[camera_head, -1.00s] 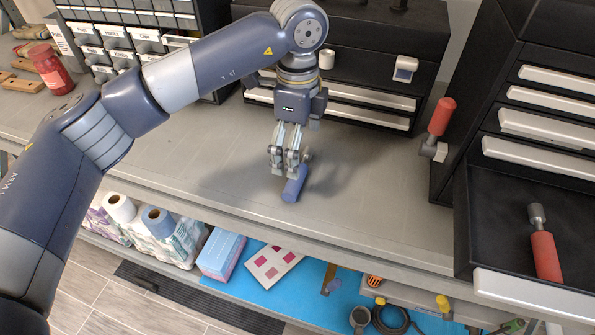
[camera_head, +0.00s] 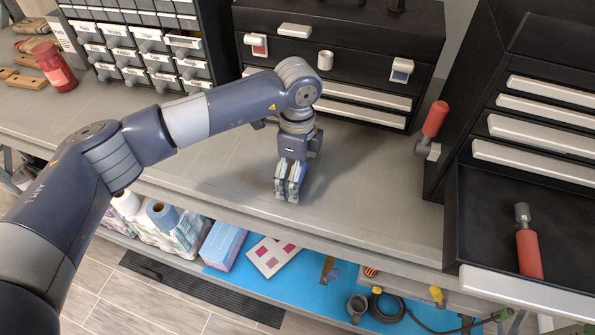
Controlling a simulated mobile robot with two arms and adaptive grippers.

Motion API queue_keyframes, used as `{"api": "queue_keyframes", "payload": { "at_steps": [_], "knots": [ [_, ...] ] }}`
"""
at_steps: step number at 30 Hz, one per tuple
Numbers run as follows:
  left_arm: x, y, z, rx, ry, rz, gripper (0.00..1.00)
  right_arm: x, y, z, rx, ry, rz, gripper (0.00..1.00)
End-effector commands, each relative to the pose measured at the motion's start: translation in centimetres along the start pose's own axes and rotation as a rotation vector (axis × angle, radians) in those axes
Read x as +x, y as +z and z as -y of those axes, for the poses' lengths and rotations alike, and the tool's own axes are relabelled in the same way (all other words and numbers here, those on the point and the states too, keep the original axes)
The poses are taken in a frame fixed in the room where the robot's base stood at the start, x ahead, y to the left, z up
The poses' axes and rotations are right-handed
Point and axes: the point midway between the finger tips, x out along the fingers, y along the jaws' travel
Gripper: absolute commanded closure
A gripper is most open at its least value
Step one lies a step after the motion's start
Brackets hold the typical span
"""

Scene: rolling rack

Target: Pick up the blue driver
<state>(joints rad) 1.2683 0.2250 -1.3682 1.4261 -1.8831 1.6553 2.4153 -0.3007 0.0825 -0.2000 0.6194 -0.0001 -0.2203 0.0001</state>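My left gripper (camera_head: 287,192) points straight down, with its fingertips at the grey worktop (camera_head: 380,190). The blue driver is almost fully hidden by the fingers; only a little blue shows between them. The fingers are close together around the spot where the driver lies. I cannot tell whether they press on it. My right gripper is not in view.
A red-handled tool (camera_head: 434,119) is at the black cabinet's side, and another red-handled tool (camera_head: 528,253) lies in its open drawer (camera_head: 485,230). A black drawer chest (camera_head: 345,85) stands behind the gripper. The worktop around the gripper is clear.

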Motion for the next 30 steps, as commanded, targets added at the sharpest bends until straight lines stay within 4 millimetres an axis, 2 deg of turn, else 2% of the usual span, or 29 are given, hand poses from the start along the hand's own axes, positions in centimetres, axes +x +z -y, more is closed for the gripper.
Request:
{"api": "queue_keyframes", "payload": {
  "at_steps": [1, 5, 6, 8, 9, 20, 23, 27, 30],
  "knots": [
    [0.0, 0.0, 0.0, 0.000, 0.000, 0.000, 0.14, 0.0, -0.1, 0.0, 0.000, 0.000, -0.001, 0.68],
    [0.0, 0.0, 0.0, 0.000, 0.000, -0.001, 0.43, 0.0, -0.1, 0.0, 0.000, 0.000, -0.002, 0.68],
    [0.0, 0.0, 0.0, 0.000, 0.000, 0.000, 0.47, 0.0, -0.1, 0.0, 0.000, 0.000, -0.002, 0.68],
    [0.0, 0.0, 0.0, 0.000, 0.001, 0.000, 0.47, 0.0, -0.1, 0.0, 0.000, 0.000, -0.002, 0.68],
    [0.0, 0.0, 0.0, 0.000, 0.000, 0.000, 0.51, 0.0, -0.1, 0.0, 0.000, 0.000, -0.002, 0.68],
    [-0.4, 0.0, 0.0, 0.000, 0.000, -0.001, 0.51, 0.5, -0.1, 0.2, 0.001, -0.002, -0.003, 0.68],
    [-1.2, 0.0, 0.1, 0.000, -0.003, -0.001, 0.51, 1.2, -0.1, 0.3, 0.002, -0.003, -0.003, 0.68],
    [-3.4, 0.0, 0.1, 0.001, -0.007, 0.000, 0.51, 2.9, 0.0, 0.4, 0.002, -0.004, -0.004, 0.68],
    [-3.3, -0.8, -2.1, 0.007, -0.001, -0.001, 0.51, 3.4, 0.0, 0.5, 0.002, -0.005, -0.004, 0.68]
  ]
}}
